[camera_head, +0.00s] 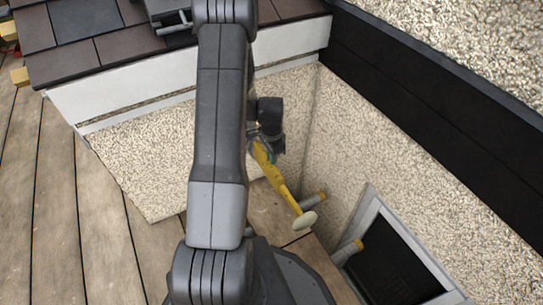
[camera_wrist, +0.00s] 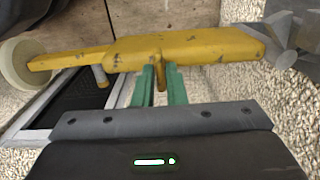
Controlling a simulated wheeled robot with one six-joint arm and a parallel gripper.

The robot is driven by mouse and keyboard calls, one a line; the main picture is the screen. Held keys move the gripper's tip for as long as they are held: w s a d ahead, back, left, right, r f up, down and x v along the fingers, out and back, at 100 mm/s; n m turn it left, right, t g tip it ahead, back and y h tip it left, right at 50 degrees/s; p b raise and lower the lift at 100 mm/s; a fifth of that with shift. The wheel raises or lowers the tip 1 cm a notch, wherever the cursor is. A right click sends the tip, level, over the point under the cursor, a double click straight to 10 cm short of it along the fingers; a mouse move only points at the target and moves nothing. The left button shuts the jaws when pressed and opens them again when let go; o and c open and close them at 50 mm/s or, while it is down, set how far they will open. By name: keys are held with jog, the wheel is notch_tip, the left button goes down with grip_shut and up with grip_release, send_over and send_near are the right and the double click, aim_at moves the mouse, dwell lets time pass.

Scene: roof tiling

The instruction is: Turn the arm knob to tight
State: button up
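A long, worn yellow arm (camera_wrist: 185,48) crosses the upper part of the wrist view, with a pale round pad (camera_wrist: 17,65) at its left end and grey metal parts at its right. A small yellow knob (camera_wrist: 161,72) sticks down from its middle. My gripper (camera_wrist: 160,84) has its green fingers on both sides of this knob, close against it. It looks shut on the knob, with little or no gap. In the head view the yellow arm (camera_head: 281,182) slants down to the right from my wrist; my gripper is mostly hidden there. No tight marking can be read.
Pebbled walls (camera_head: 365,130) meet in a corner behind the yellow arm. The tiled roof edge (camera_head: 75,55) is at upper left. Bare wooden planks (camera_head: 55,210) lie at left.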

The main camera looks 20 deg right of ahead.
jog(key=o, duration=0.3)
notch_tip(320, 180, up, 14)
jog(key=p, duration=0.4)
jog(key=shift+f, duration=0.1)
notch_tip(320, 180, down, 14)
jog(key=b, duration=0.4)
dwell(0.3)
